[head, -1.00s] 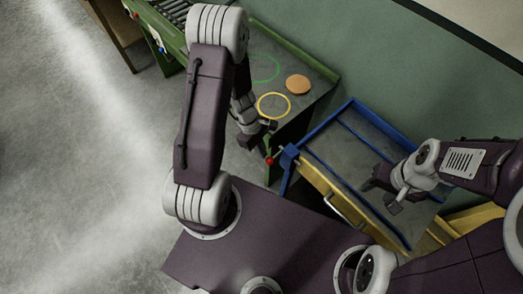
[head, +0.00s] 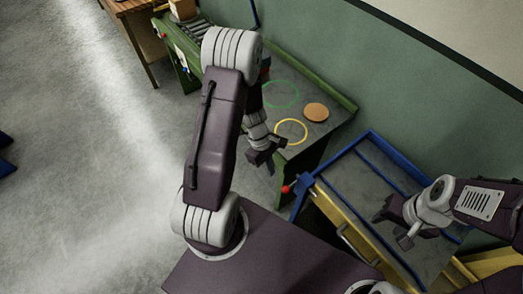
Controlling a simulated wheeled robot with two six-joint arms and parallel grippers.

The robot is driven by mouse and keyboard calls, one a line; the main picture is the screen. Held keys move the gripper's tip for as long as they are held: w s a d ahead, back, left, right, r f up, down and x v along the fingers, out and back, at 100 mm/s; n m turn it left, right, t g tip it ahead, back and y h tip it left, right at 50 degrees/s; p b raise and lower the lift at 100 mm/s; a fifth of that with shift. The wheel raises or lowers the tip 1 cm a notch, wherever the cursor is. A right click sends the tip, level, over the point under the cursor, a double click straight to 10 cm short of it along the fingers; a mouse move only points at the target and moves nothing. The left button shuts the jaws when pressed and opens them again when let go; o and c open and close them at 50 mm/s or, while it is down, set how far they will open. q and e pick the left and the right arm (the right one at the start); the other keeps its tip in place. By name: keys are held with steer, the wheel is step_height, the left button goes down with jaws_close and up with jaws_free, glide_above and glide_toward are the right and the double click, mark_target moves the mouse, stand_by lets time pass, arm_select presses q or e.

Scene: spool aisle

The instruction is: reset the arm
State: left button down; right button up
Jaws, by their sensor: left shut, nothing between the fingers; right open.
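My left arm stands up in the middle of the head view. Its gripper (head: 268,163) is shut and empty, at the near edge of the green-framed bench (head: 335,118), close to the yellow ring (head: 291,131). My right arm comes in from the right edge. Its gripper (head: 393,226) is open and empty, over the blue-edged tray table (head: 362,192). Whether either gripper touches a surface cannot be told.
A green ring (head: 281,94) and an orange-brown disc (head: 316,112) are on the bench. A red knob (head: 285,189) sits near the tray table's corner. A roller conveyor (head: 190,38) and a wooden table (head: 143,25) stand behind. Open floor (head: 80,180) lies to the left.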

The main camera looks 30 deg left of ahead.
arm_select(q)
step_height(320, 180, up, 9)
steer(key=w+m, duration=0.2)
steer(key=s+d+r+m+t+y+b, duration=0.1)
steer(key=s+m, duration=0.5)
steer(key=m, duration=0.7)
steer(key=shift+s+d+r+t+y+b, duration=0.4)
steer(key=shift+r+y+b, duration=0.2)
steer(key=shift+r+y, duration=0.4)
arm_select(e)
steer(key=shift+w+d+f, duration=0.1)
steer(key=shift+f, duration=0.65)
